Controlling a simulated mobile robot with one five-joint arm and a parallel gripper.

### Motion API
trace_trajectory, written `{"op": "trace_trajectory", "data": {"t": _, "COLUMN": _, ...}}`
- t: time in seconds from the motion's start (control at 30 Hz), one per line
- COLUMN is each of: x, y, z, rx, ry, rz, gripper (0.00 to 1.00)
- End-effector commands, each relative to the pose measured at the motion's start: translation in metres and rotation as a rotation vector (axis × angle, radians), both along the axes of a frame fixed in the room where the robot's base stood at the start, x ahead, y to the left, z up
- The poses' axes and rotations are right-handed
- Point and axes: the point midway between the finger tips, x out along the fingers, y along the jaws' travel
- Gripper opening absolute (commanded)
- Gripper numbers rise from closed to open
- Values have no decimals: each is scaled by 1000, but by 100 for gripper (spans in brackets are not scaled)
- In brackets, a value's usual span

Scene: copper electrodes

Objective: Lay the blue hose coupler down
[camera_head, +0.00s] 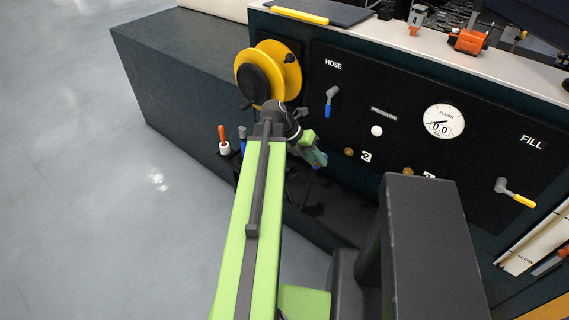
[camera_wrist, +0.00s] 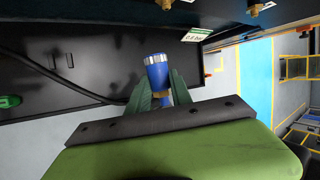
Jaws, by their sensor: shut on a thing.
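The blue hose coupler (camera_wrist: 157,68) stands between the two green fingers of my gripper (camera_wrist: 160,88) in the wrist view. Its silver end points away from my gripper, and a brass-coloured part shows just below the blue body. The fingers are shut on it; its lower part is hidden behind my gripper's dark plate. In the head view my gripper (camera_head: 317,158) is in front of the black panel, above a dark recess, and only a small bit of blue shows by it. I cannot tell whether the coupler touches any surface.
A dark tray-like surface (camera_wrist: 95,75) with a black hose (camera_wrist: 50,75) lies beyond my gripper in the wrist view. Brass fittings (camera_head: 349,152), a HOSE lever (camera_head: 330,98) and a gauge (camera_head: 443,121) are on the panel. A yellow reel (camera_head: 290,68) is behind my arm.

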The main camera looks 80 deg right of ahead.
Motion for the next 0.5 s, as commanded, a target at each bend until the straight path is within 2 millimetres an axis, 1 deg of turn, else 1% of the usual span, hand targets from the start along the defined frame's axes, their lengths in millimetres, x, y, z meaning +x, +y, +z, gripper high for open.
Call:
{"op": "trace_trajectory", "data": {"t": 0.03, "x": 9, "y": -12, "z": -22, "rx": -19, "ry": -35, "rz": -5, "gripper": 0}}
{"op": "trace_trajectory", "data": {"t": 0.07, "x": 15, "y": -19, "z": -32, "rx": -34, "ry": -65, "rz": -8, "gripper": 0}}
{"op": "trace_trajectory", "data": {"t": 0.1, "x": 26, "y": -29, "z": -48, "rx": -54, "ry": -109, "rz": -15, "gripper": 0}}
{"op": "trace_trajectory", "data": {"t": 0.17, "x": 43, "y": -46, "z": -69, "rx": -90, "ry": -181, "rz": -28, "gripper": 0}}
{"op": "trace_trajectory", "data": {"t": 0.2, "x": 56, "y": -57, "z": -83, "rx": -114, "ry": -231, "rz": -38, "gripper": 0}}
{"op": "trace_trajectory", "data": {"t": 0.3, "x": 85, "y": -82, "z": -111, "rx": -167, "ry": -352, "rz": -69, "gripper": 0}}
{"op": "trace_trajectory", "data": {"t": 0.4, "x": 107, "y": -99, "z": -127, "rx": -205, "ry": -444, "rz": -99, "gripper": 0}}
{"op": "trace_trajectory", "data": {"t": 0.5, "x": 119, "y": -108, "z": -132, "rx": -225, "ry": -495, "rz": -117, "gripper": 0}}
